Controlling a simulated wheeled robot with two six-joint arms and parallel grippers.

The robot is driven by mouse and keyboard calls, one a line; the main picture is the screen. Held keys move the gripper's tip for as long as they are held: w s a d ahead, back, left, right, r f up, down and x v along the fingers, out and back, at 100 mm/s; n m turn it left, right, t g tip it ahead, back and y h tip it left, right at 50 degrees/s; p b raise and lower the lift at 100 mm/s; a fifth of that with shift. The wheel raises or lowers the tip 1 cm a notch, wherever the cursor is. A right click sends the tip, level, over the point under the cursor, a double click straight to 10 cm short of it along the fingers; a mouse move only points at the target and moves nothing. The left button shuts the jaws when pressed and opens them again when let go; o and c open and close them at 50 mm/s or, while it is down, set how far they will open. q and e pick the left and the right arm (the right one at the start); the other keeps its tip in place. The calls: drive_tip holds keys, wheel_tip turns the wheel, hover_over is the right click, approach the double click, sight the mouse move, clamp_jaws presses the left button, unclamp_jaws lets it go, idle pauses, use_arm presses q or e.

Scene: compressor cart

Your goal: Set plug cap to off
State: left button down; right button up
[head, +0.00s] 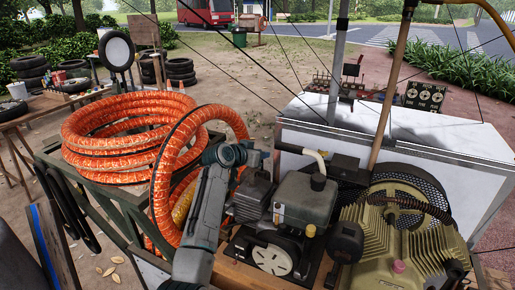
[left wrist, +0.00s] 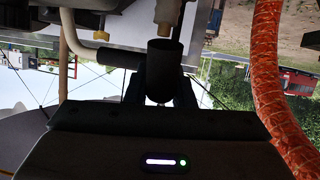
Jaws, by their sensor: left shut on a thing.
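My left gripper (head: 262,158) reaches in from the bottom of the head view and ends beside the small engine (head: 305,200). In the left wrist view its fingers (left wrist: 160,92) are shut on the plug cap (left wrist: 165,62), a dark cylinder with a dark arm to its left. A pale, narrow plug (left wrist: 164,18) lies in line with the cap, its tip at the cap's rim. In the head view the cap is not clearly distinguishable near the gripper. My right gripper is not in view.
An orange hose coil (head: 115,135) stands on a green frame left of my arm, and its loop arches close behind the wrist. The hose (left wrist: 270,75) also shows in the left wrist view. A finned compressor (head: 410,235) and white panel (head: 390,143) stand on the right.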

use_arm(q)
drive_tip(key=shift+w+d+r+g+y+p, duration=0.1)
drive_tip(key=shift+w+d+g+y+p, duration=0.15)
drive_tip(key=shift+w+g+p, duration=0.25)
drive_tip(key=shift+w+d+r+g+y+p, duration=0.15)
drive_tip(key=shift+w+g+y+p, duration=0.15)
drive_tip(key=shift+g+p, duration=0.25)
drive_tip(key=shift+f, duration=0.15)
drive_tip(key=c, duration=1.2)
unclamp_jaws()
drive_tip(key=shift+c, duration=0.2)
drive_tip(key=shift+a, duration=0.1)
drive_tip(key=b+v, duration=0.4)
drive_tip(key=v, duration=0.6)
drive_tip(key=shift+s+a+r, duration=0.2)
drive_tip(key=shift+r, duration=0.05)
